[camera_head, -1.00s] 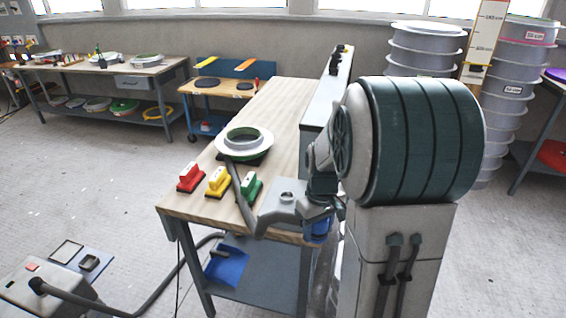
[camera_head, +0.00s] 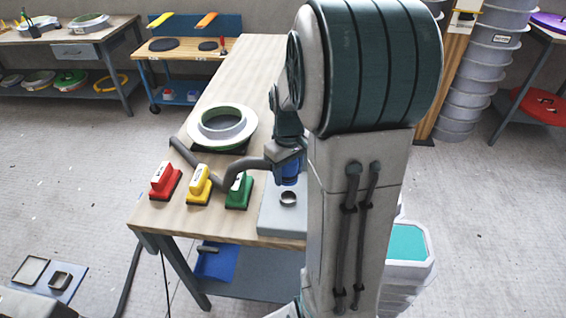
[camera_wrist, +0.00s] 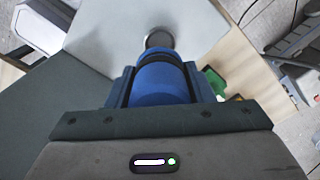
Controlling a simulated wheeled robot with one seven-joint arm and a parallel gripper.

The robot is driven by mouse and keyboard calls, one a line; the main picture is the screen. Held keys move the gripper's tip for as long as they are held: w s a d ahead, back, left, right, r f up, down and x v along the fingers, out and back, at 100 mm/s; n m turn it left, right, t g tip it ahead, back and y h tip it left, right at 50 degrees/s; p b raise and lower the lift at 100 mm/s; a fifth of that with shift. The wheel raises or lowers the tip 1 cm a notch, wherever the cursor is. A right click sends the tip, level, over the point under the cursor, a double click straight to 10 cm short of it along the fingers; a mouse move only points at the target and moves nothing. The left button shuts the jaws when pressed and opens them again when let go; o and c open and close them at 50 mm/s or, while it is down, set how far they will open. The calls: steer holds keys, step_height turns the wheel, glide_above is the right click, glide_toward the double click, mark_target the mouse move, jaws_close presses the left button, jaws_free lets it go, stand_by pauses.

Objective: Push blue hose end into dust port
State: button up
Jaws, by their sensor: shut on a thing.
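My gripper (camera_head: 288,158) is shut on the blue hose end (camera_head: 290,179) and holds it pointing down over the grey housing (camera_head: 268,218) at the table's front right corner. The dust port (camera_head: 288,198) is a short dark ring on top of that housing. In the head view its opening shows just below the hose end, and the two look apart. In the wrist view the blue hose end (camera_wrist: 160,82) sits between the fingers, with the port (camera_wrist: 159,40) just past it, partly covered. The grey hose (camera_head: 240,163) runs from my gripper leftward across the table.
Red (camera_head: 165,181), yellow (camera_head: 199,185) and green (camera_head: 239,190) sanding blocks stand left of the housing. A round white and green mould (camera_head: 222,126) lies behind them. Stacked grey moulds (camera_head: 485,70) stand at the back right. The table's left front corner is clear.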

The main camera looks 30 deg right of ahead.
steer(key=shift+s, duration=0.15)
steer(key=shift+f, duration=0.15)
steer(key=shift+f+b, duration=2.2)
steer(key=shift+f, duration=0.55)
steer(key=shift+f+b, duration=0.6)
steer(key=shift+f, duration=0.05)
steer(key=o, duration=1.1)
steer(key=shift+r, duration=0.15)
step_height(320, 180, up, 14)
steer(key=shift+f, duration=0.15)
